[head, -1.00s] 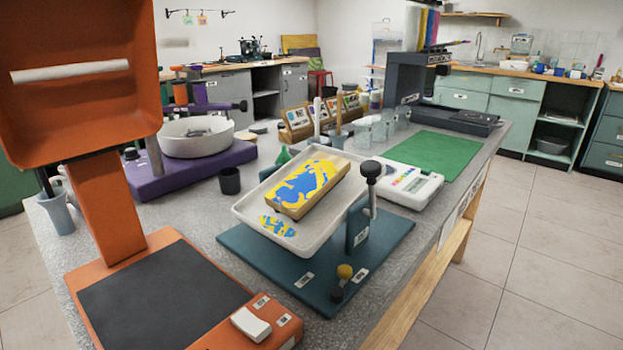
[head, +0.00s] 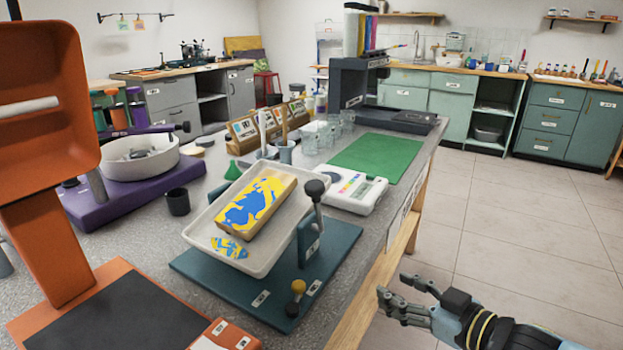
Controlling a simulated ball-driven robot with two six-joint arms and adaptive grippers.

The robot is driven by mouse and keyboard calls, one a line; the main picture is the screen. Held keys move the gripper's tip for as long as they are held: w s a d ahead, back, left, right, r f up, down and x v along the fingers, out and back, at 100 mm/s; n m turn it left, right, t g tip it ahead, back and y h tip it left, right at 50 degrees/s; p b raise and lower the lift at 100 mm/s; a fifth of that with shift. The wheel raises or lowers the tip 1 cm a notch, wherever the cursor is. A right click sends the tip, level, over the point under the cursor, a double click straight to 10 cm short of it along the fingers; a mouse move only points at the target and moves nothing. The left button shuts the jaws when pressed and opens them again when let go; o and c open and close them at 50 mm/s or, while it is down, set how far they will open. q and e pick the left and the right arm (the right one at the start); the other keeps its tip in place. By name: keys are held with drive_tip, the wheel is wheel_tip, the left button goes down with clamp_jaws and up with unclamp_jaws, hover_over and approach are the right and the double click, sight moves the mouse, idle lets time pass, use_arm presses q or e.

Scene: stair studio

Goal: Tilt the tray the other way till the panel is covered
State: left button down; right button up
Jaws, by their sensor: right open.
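The white tray (head: 206,240) sits tilted on a dark teal stand (head: 205,274), its near-left end low. A panel (head: 256,204) with wooden sides lies in it, its top partly covered in blue and yellow paint, with pale patches between. A small blue and yellow puddle (head: 229,247) lies at the tray's low end. A black-knobbed lever (head: 315,192) stands at the tray's right side, and a yellow-topped knob (head: 298,287) is on the stand's front corner. My right gripper (head: 392,289) is open and empty, right of the bench edge, apart from the tray. My left gripper is out of view.
An orange machine (head: 45,210) stands on the left. A white scale (head: 354,191) and a green mat (head: 378,158) lie behind the tray. A black cup (head: 178,201) stands left of it. The floor right of the bench is clear.

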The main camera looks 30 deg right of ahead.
drive_tip(key=a+r+n+t+y+p, duration=0.1)
drive_tip(key=a+r+n+y, duration=0.15)
drive_tip(key=r, duration=0.55)
drive_tip(key=a+r+n+y+p, duration=0.1)
drive_tip(key=a+r+n+y, duration=0.15)
drive_tip(key=r, duration=0.55)
drive_tip(key=n+y+p, duration=0.1)
drive_tip(key=y, duration=0.1)
approach(323, 188)
drive_tip(key=b+x, duration=0.1)
drive_tip(key=x, duration=0.4)
drive_tip(key=shift+r, duration=0.1)
drive_tip(key=shift+g, duration=0.3)
drive_tip(key=p+x, duration=0.1)
drive_tip(key=x, duration=0.4)
drive_tip(key=shift+w+p, duration=0.1)
drive_tip(key=shift+p, duration=0.2)
drive_tip(key=shift+w+a, duration=0.3)
drive_tip(key=shift+w, duration=0.2)
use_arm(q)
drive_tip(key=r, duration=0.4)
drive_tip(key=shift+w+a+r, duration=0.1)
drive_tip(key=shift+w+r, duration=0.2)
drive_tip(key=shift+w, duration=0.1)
